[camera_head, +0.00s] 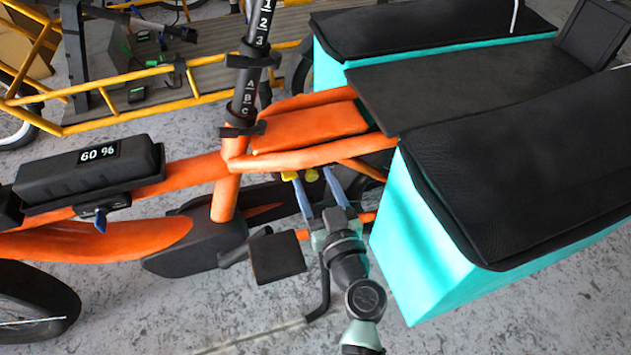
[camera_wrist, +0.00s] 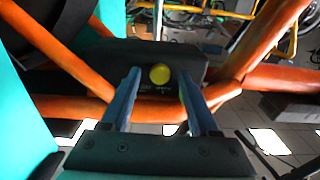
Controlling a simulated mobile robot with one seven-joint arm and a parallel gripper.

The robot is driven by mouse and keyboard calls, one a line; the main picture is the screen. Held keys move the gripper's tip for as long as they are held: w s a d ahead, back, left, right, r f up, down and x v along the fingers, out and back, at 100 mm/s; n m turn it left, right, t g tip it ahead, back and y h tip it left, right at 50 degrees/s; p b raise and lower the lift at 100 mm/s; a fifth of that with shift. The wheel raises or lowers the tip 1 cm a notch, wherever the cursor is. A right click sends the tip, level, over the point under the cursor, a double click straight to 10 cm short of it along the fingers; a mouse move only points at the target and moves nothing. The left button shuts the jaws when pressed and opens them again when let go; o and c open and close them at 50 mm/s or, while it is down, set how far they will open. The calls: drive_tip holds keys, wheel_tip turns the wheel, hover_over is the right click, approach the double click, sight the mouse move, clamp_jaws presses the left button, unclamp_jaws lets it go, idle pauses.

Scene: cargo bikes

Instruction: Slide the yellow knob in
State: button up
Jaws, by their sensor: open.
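The yellow knob (camera_wrist: 160,74) is a small round button on the front face of a dark box (camera_wrist: 112,62) held within the orange bike frame (camera_wrist: 268,40). In the wrist view it lies between the tips of my gripper's two blue fingers (camera_wrist: 160,82), which stand apart on either side of it. I see no finger touching the knob, and the remaining gap in depth is hard to judge. In the head view my gripper (camera_head: 313,177) reaches under the orange frame tube (camera_head: 310,125), with small yellow patches by its fingertips; which is the knob is unclear there.
Turquoise panniers with black tops (camera_head: 420,245) stand close right of my arm. A black pedal (camera_head: 277,257) is just left of my wrist. A battery (camera_head: 90,172) reading 60 % sits on the frame. A yellow-framed cargo bike (camera_head: 90,95) stands behind.

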clamp_jaws()
drive_tip(key=shift+d, duration=0.1)
idle(1.3)
